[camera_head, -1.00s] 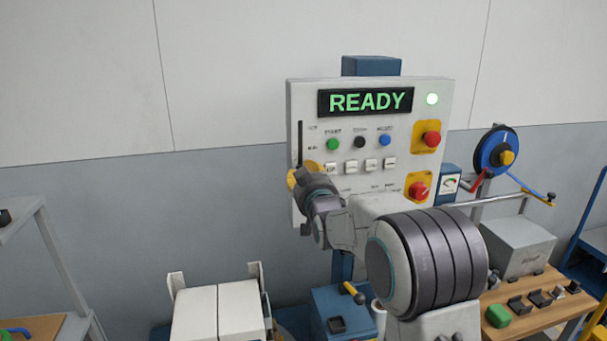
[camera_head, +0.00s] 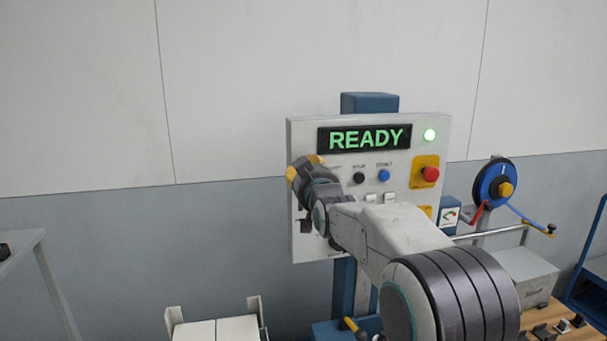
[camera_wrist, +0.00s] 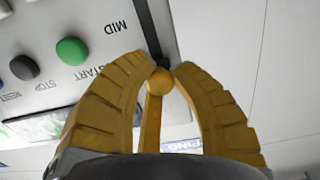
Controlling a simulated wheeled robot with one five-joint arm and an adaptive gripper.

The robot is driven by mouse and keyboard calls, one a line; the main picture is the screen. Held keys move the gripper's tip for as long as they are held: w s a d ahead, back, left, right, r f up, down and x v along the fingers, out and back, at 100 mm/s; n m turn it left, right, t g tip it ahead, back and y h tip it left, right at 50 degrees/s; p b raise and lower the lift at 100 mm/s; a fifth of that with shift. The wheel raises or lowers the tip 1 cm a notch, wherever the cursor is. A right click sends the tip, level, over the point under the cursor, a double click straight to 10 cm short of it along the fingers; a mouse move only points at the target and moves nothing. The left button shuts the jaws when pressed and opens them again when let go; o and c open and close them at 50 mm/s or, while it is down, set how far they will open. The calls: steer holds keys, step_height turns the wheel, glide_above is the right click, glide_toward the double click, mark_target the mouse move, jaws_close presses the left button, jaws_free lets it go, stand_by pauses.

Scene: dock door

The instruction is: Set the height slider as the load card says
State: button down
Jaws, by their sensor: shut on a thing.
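The control panel (camera_head: 425,205) hangs on a post, its display (camera_head: 364,138) reading READY in green. In the head view my gripper (camera_head: 303,167) is at the panel's upper left and hides most of the slider slot there. In the wrist view my gripper (camera_wrist: 163,74) is shut on the slider's round yellow knob (camera_wrist: 160,82). The dark slot (camera_wrist: 148,25) runs past the MID mark (camera_wrist: 117,27), and the knob sits off that mark toward the display end. The slot's end is hidden by the fingers. I cannot make out a load card.
A green button (camera_wrist: 72,51) and a black button (camera_wrist: 25,64) lie beside the slot. A red button (camera_head: 430,174) on yellow is at the panel's right. A blue reel (camera_head: 490,185) and a bench stand farther right.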

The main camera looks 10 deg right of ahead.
steer(key=c, duration=1.3)
jaws_free()
steer(key=shift+r, duration=0.35)
steer(key=shift+o, duration=1.2)
steer(key=shift+f, duration=0.15)
steer(key=shift+s, duration=0.2)
steer(key=s, duration=1.1)
steer(key=shift+s, duration=0.35)
